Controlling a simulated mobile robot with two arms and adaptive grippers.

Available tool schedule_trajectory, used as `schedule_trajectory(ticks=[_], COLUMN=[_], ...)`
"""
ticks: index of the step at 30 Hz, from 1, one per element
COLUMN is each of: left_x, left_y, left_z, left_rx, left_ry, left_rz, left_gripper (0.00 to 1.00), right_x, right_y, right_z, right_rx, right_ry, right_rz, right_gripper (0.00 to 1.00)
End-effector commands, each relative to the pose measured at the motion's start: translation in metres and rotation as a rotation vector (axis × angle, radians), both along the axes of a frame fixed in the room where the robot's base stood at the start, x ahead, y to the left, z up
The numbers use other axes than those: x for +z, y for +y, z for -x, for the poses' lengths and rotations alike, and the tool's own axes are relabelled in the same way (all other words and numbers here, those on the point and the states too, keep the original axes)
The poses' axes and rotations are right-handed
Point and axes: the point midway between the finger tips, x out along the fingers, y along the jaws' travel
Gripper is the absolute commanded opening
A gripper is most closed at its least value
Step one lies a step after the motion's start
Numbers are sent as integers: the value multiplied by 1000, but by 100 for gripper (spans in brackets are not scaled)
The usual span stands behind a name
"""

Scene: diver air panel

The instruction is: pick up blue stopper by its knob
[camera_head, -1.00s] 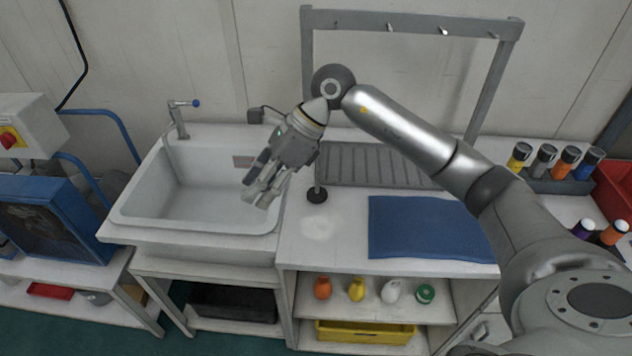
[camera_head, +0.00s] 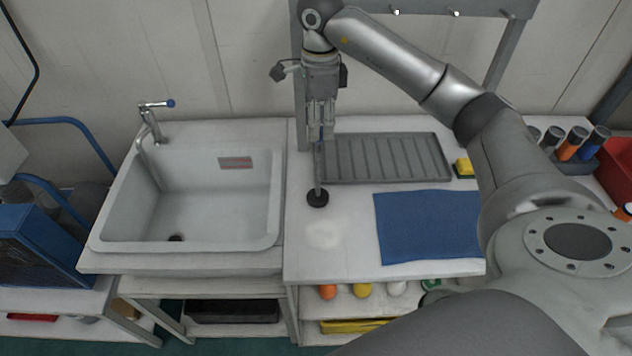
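My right gripper (camera_head: 320,136) points straight down over the counter, at the top of a thin grey upright rod with a round black foot (camera_head: 318,198). A small patch of blue shows at its fingertips. It may be part of the blue stopper, but it is too small to tell. I see no other clear sign of the stopper or its knob. I cannot tell whether the fingers are closed on anything. My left gripper is not in view.
The white sink (camera_head: 215,205) lies left of the rod. A grey ribbed tray (camera_head: 385,158) and blue mat (camera_head: 430,225) lie to the right, with a yellow sponge (camera_head: 463,167) beyond. A grey frame (camera_head: 470,12) stands behind.

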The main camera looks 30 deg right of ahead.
Motion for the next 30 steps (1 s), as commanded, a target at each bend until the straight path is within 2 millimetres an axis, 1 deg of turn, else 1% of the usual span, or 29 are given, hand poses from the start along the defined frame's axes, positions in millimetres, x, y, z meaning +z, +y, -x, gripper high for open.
schedule_trajectory(ticks=[1,3,6,8,10,15,17,20,26,27,30], left_x=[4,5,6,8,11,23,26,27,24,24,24], left_y=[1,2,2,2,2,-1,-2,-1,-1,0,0], left_z=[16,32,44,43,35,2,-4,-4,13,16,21], left_rx=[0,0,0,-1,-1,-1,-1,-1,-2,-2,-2], left_ry=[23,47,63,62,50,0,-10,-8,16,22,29], left_rz=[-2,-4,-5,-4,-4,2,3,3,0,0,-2], left_gripper=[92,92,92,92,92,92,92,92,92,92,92], right_x=[-7,-14,-21,-25,-34,-60,-67,-74,-76,-76,-76], right_y=[0,0,0,0,0,0,0,0,0,1,0], right_z=[1,1,0,0,1,1,1,0,0,0,0], right_rx=[0,0,0,1,1,-1,0,1,1,1,1], right_ry=[5,4,2,3,5,5,5,2,0,0,0], right_rz=[0,1,-1,0,-1,-1,-1,-1,-1,-1,-1], right_gripper=[36,36,36,36,36,36,36,36,36,35,22])
